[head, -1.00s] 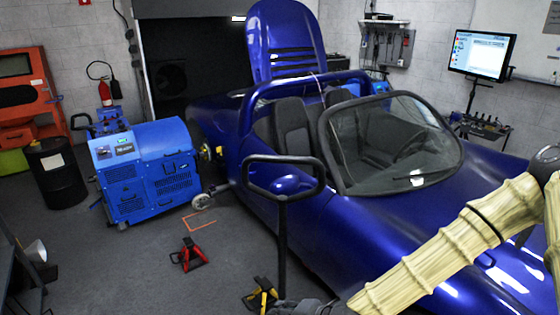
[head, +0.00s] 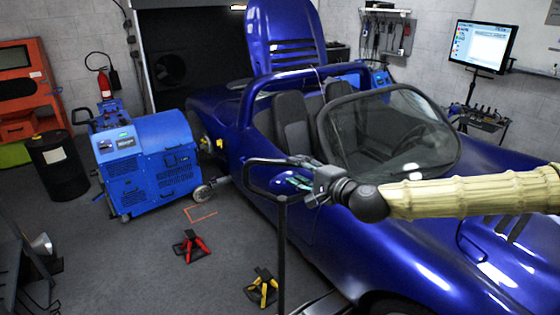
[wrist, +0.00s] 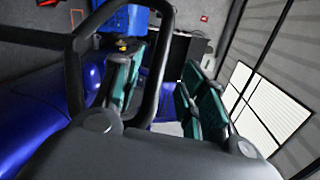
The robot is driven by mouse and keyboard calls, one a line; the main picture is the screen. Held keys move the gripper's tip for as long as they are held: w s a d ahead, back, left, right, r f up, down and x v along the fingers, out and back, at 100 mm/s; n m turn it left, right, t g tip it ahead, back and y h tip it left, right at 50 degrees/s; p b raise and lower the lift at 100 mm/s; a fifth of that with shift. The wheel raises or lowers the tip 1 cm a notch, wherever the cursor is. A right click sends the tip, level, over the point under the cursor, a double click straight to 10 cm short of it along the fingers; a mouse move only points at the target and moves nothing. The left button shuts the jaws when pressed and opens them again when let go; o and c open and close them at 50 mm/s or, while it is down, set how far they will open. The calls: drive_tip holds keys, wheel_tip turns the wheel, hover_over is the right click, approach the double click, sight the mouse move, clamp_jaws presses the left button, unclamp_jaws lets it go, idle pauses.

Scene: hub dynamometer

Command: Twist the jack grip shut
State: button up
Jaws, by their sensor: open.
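The jack grip is a black loop handle (head: 248,182) on top of an upright dark post (head: 282,250), beside the blue car. My gripper (head: 298,180) is at the loop's right side, partly covering it, with my arm reaching in from the right. In the wrist view the two teal-padded fingers (wrist: 165,95) stand apart, with nothing clamped between them. The dark loop (wrist: 75,80) shows close by there, and one of its bars passes between the fingers in the picture. I cannot tell whether a finger touches it. The jack's lower end is hidden.
The blue car (head: 400,230) fills the right, close under my arm. A blue dynamometer unit (head: 150,165) stands at its wheel. Red (head: 191,246) and yellow (head: 262,288) stands sit on the floor. A black drum (head: 57,170) is at left.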

sight(283, 164)
drive_tip(key=p+x, duration=0.2)
drive_tip(key=x, duration=0.6)
drive_tip(key=shift+a+f+p, duration=0.1)
drive_tip(key=shift+p, duration=0.25)
drive_tip(key=shift+c, duration=0.4)
clamp_jaws()
